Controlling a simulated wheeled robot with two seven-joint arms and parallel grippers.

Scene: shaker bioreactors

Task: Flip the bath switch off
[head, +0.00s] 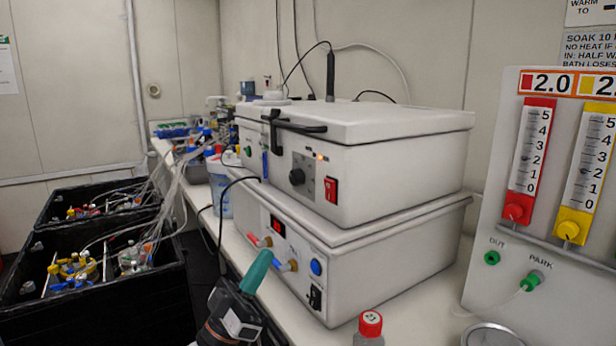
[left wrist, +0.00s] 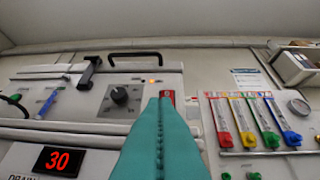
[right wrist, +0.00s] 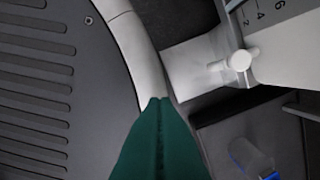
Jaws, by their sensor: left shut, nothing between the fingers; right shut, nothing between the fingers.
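The red bath switch (head: 331,190) is on the front face of the white bath (head: 400,170), right of a black dial (head: 297,177). An orange light (head: 320,156) glows above it. In the left wrist view the switch (left wrist: 166,95) is mostly hidden behind the fingertips. My left gripper (head: 262,262) is shut and empty, below and in front of the switch in the head view; I cannot tell the exact gap in the left wrist view. My right gripper (right wrist: 158,102) is shut and empty, seen only in the right wrist view, away from the bath.
A red-capped bottle (head: 370,324) stands at the bench front. A flowmeter panel (head: 545,200) stands right. Black crates (head: 95,290) with tubing are left.

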